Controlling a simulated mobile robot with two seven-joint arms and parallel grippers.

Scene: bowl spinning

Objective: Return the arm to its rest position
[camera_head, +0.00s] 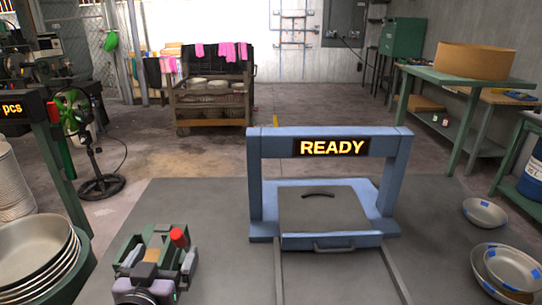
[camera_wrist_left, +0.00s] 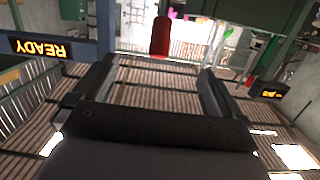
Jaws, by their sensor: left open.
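My left gripper (camera_head: 155,258) is low at the left of centre in the head view, over the front of the grey table. Its two fingers stand apart with nothing held between them in the left wrist view (camera_wrist_left: 158,80). A red knob (camera_head: 179,237) shows close to the fingers; it also appears beyond the fingertips in the wrist view (camera_wrist_left: 160,36). The blue frame machine (camera_head: 258,190) with a lit READY sign (camera_head: 331,147) stands to the right of the gripper, apart from it. My right gripper is not in view.
Stacked metal bowls (camera_head: 38,250) stand at the left edge. Several bowls with blue marks, one a single bowl (camera_head: 484,212), lie on the right side of the grey table (camera_head: 200,200). A fan (camera_head: 85,130) and a cart (camera_head: 210,100) are behind. The table between gripper and machine is clear.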

